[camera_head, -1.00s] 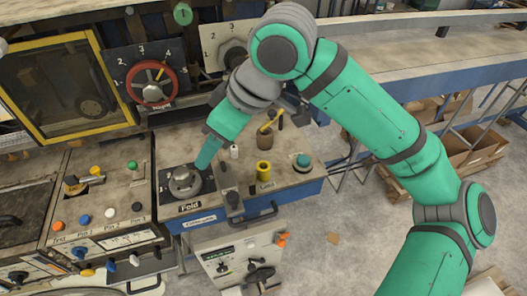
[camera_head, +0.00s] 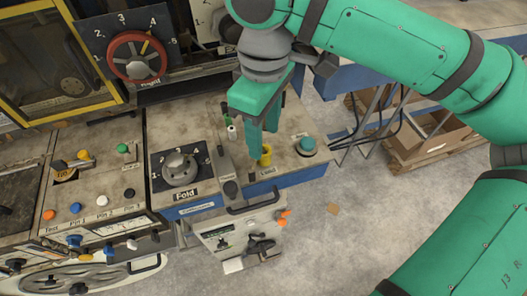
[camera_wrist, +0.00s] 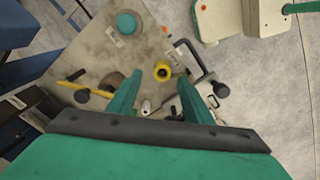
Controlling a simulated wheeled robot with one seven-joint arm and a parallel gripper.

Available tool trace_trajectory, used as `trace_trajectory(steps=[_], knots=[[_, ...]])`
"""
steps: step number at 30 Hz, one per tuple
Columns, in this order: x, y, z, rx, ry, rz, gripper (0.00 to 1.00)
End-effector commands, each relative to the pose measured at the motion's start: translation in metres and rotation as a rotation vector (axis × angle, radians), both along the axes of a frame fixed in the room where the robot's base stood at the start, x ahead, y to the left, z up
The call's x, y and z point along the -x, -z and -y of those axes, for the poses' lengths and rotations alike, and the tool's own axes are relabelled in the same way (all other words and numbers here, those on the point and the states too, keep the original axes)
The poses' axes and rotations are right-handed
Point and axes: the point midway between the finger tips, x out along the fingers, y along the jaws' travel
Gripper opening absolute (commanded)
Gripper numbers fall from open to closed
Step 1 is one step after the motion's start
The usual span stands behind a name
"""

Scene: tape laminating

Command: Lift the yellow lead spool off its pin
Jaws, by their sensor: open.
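The yellow lead spool (camera_head: 266,155) stands upright on the worn bench top, above the label that seems to read "Lead". In the head view my gripper (camera_head: 262,126) hangs just above and behind it, and its green fingers overlap the spool's upper left. In the wrist view the spool (camera_wrist: 163,68) shows its round top with a dark centre. There my gripper (camera_wrist: 176,82) is open, with the spool between and just beyond the two fingertips. Nothing is between the fingers' pads. The pin inside the spool cannot be made out clearly.
A teal round button (camera_head: 307,144) stands right of the spool. A white small spool (camera_head: 232,132) and a dark lever (camera_head: 230,182) are at its left. The Fold dial (camera_head: 180,169) lies further left. A dark handle (camera_head: 252,202) juts from the bench's front edge.

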Motion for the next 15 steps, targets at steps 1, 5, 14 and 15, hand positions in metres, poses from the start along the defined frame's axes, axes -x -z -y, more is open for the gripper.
trace_trajectory(steps=[1,5,14,15], knots=[[0.000,0.002,0.000,0.000,0.000,0.000,0.46],[0.001,0.013,0.000,0.001,0.001,0.000,0.46],[0.003,0.050,-0.003,-0.001,-0.005,0.000,0.46],[0.002,0.052,-0.003,0.000,-0.006,0.001,0.46]])
